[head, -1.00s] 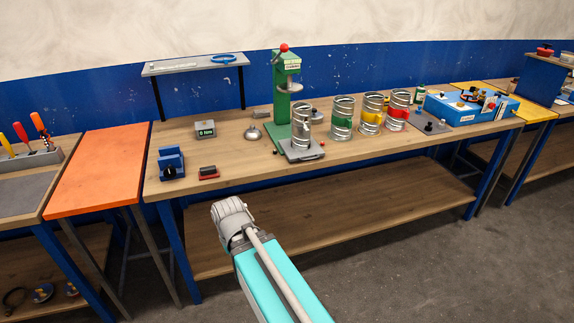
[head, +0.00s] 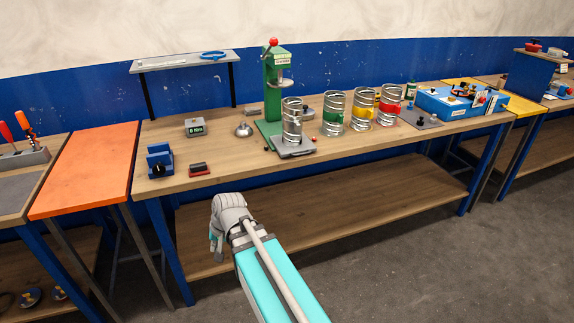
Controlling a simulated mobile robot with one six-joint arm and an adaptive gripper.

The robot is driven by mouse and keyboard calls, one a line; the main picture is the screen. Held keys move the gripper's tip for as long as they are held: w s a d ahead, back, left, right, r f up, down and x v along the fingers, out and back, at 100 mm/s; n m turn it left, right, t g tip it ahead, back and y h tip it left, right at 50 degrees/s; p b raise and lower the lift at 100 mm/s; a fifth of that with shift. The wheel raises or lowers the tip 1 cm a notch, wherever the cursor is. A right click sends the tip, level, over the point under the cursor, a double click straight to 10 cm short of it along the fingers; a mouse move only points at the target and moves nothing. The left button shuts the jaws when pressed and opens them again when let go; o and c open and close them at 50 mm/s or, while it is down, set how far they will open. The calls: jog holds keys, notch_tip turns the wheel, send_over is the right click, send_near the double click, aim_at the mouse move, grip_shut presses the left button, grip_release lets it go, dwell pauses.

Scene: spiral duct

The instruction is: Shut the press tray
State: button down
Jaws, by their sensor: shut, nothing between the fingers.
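The green press (head: 276,85) with a red knob on top stands on the wooden workbench. Its grey tray (head: 304,149) juts out from the press base toward the front edge of the bench. A ribbed metal duct piece (head: 291,122) stands upright on the tray. My gripper (head: 216,250) is in front of the bench, below its front edge and left of the tray. It is shut and empty, apart from the tray. Its fingertips are small and partly hidden by the wrist.
Three duct pieces with green, yellow and red bands (head: 361,109) stand right of the press. A bell (head: 243,130), a small display (head: 195,127), a blue block (head: 160,160) and a red-black block (head: 199,169) are to the left. A shelf (head: 185,61) stands behind.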

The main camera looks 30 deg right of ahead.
aim_at(283, 156)
jog(key=w+d+m+t+y+b, duration=0.2)
jog(key=w+d+m+t+b, duration=0.75)
jog(key=w+d+m, duration=0.5)
jog(key=s+d+r+m+t+h+b, duration=0.1)
jog(key=d+m+t+h+b, duration=0.4)
jog(key=d+m, duration=1.4)
jog(key=d+h, duration=0.3)
jog(key=d, duration=0.2)
jog(key=shift+s+h, duration=0.2)
jog(key=shift+h, duration=0.2)
jog(key=shift+w+d+r, duration=0.1)
jog(key=x, duration=1.4)
jog(key=shift+r, duration=0.15)
